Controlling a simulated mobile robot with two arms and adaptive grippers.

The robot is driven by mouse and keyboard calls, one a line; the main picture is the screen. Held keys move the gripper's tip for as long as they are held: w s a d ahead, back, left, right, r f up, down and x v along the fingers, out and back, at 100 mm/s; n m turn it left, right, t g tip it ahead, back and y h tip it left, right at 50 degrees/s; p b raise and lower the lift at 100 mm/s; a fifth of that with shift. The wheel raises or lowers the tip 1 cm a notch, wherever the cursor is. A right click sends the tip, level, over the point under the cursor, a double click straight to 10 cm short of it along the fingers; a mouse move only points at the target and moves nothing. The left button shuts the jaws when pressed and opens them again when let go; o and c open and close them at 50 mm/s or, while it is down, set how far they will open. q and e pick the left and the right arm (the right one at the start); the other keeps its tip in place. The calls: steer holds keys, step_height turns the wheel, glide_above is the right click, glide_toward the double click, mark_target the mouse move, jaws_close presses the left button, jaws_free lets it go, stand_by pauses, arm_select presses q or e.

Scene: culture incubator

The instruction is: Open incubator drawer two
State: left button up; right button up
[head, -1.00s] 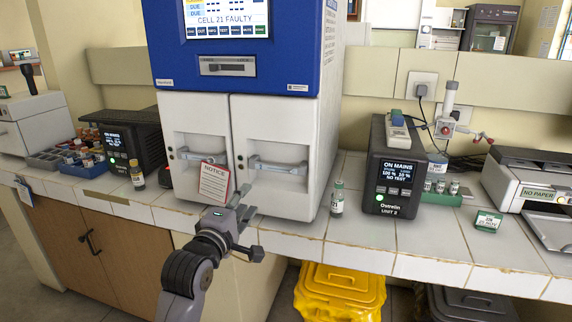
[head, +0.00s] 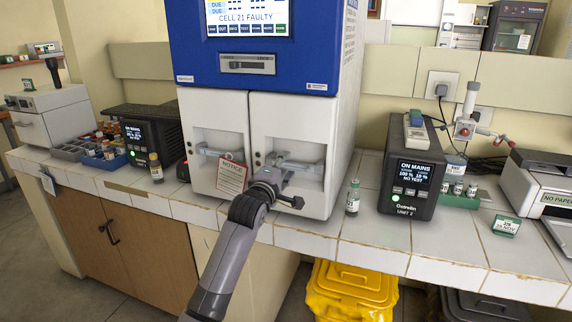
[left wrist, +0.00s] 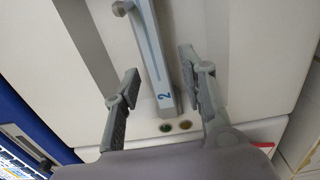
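The incubator (head: 265,65) is blue above, with two white drawers side by side below, both closed. The right drawer (head: 290,115) has a grey bar handle (head: 303,164), partly behind my left gripper (head: 288,184). In the left wrist view, this handle (left wrist: 150,48) carries a blue "2" and lies between the two fingers of my left gripper (left wrist: 159,62). The fingers are open, with gaps on both sides of the bar. The left drawer (head: 213,115) has its own handle (head: 208,151). My right gripper is out of view.
A small vial (head: 353,198) and the Ostrelin unit (head: 413,178) stand right of the incubator; another vial (head: 155,167) stands left. A yellow bin (head: 350,288) is under the counter.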

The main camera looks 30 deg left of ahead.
arm_select(q)
steer(key=shift+w+a, duration=0.2)
steer(key=shift+w, duration=0.5)
jaws_close()
stand_by(0.5)
